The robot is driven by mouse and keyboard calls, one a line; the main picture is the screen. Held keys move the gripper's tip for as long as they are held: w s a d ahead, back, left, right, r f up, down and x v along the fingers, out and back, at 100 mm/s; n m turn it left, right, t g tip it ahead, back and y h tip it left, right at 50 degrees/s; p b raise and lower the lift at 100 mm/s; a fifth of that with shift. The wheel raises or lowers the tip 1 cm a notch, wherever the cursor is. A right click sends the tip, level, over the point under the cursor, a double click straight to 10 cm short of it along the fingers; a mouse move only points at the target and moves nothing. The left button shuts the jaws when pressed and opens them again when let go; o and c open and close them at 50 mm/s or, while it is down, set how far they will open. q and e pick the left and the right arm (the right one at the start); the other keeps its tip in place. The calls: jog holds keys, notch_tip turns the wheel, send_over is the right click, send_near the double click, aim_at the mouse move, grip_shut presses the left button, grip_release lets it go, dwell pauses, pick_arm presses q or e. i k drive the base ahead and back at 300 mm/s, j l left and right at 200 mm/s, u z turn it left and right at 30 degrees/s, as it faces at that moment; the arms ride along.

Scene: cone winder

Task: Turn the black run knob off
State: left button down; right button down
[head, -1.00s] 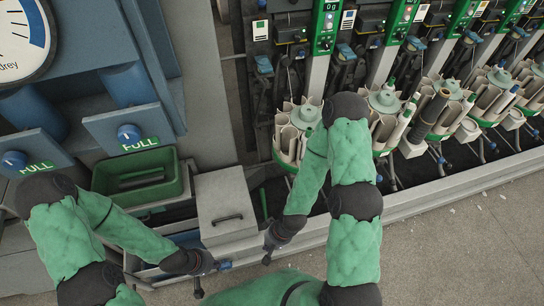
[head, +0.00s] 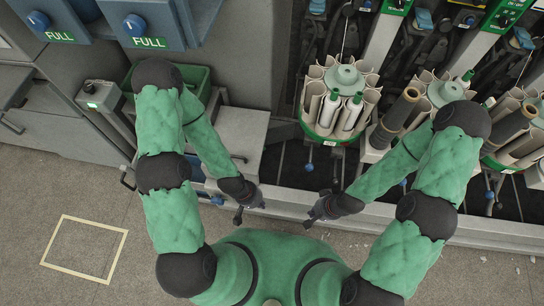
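I cannot clearly make out a black run knob. A small grey control box (head: 99,96) at the left has a small dark knob-like part with a greenish tint on top and a small red spot; its markings are too small to read. My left gripper (head: 248,212) is open and empty, in front of the grey lidded box, well to the right of the control box. My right gripper (head: 308,218) is open and empty, in front of the machine's lower ledge. Neither gripper touches anything.
Two blue knobs, a left one (head: 39,21) and a right one (head: 134,25), sit on panels marked FULL. A green bin (head: 197,80) and a grey lidded box (head: 240,135) stand below. Winding units with tube holders (head: 342,78) line the right. A yellow floor outline (head: 84,218) encloses bare floor.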

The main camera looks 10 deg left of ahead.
aim_at(87, 87)
jog(key=l+u, duration=0.5)
jog(key=l, duration=0.15)
jog(key=j, duration=0.95)
jog(key=i+j, duration=0.15)
jog(key=j, duration=0.8)
